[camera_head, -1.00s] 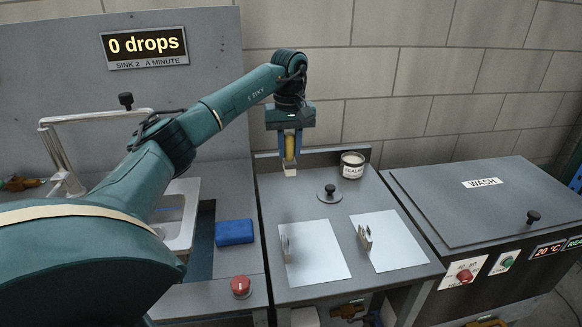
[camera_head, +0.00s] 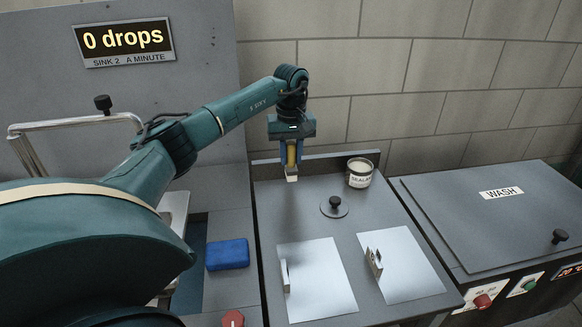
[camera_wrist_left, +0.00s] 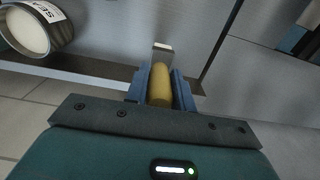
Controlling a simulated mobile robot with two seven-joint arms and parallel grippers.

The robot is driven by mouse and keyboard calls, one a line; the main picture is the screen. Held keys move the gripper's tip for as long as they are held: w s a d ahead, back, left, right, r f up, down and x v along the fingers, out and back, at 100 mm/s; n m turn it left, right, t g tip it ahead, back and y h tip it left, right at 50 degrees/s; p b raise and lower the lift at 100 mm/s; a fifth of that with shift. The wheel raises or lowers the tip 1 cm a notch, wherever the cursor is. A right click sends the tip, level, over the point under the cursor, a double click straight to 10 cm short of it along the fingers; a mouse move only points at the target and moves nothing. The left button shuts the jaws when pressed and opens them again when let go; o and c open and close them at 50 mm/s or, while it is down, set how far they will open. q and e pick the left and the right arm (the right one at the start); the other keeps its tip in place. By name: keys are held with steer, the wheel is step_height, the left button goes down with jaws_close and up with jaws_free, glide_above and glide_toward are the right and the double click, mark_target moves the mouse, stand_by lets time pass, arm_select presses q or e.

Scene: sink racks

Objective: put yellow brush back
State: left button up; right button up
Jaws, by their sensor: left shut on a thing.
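My left gripper (camera_head: 291,158) is shut on the yellow brush (camera_head: 291,155), which hangs upright with its pale end (camera_head: 291,178) pointing down. It is in front of the wall, over the back left part of the grey counter. In the left wrist view the brush (camera_wrist_left: 161,85) sits between the two blue fingers of the left gripper (camera_wrist_left: 161,90), with its pale tip beyond them. I cannot tell whether the tip touches the counter. My right gripper is not in view.
A sealant tin (camera_head: 360,173) stands right of the brush. A black knob (camera_head: 335,204) and two pale panels (camera_head: 317,285) (camera_head: 403,262) with upright handles lie nearer. A blue sponge (camera_head: 227,254) is at left. The wash unit (camera_head: 510,215) is at right.

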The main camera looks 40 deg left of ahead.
mark_target(291, 166)
arm_select(q)
steer(key=shift+f, duration=1.95)
steer(key=shift+f, duration=0.15)
steer(key=o, duration=1)
step_height(291, 166, up, 12)
steer(key=shift+r+b, duration=0.15)
steer(key=shift+b, duration=0.3)
